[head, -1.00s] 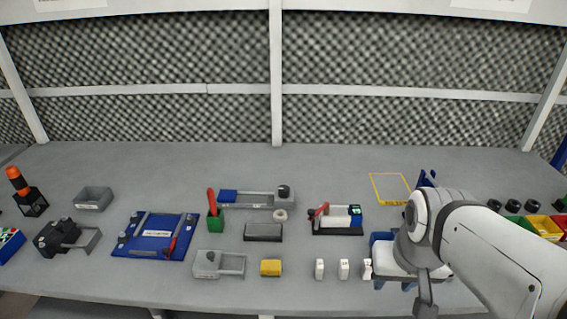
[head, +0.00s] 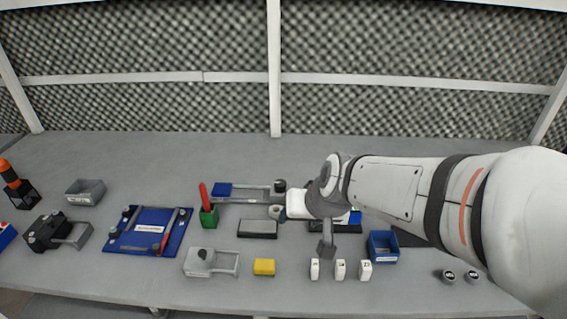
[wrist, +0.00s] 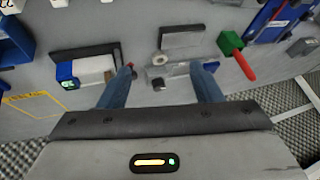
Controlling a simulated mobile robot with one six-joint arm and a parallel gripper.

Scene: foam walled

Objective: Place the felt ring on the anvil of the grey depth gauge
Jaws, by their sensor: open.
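The felt ring (head: 275,212) is a small pale ring on the bench, beside the dark knob of a blue-ended frame. In the wrist view the ring (wrist: 160,58) shows beyond and between my fingertips.
The blue-ended frame (head: 222,190), the green holder (head: 208,216) with a red handle and a dark-topped block (head: 257,229) crowd the ring. A yellow block (head: 264,267) and white blocks (head: 340,269) stand in front. The back of the bench is clear.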

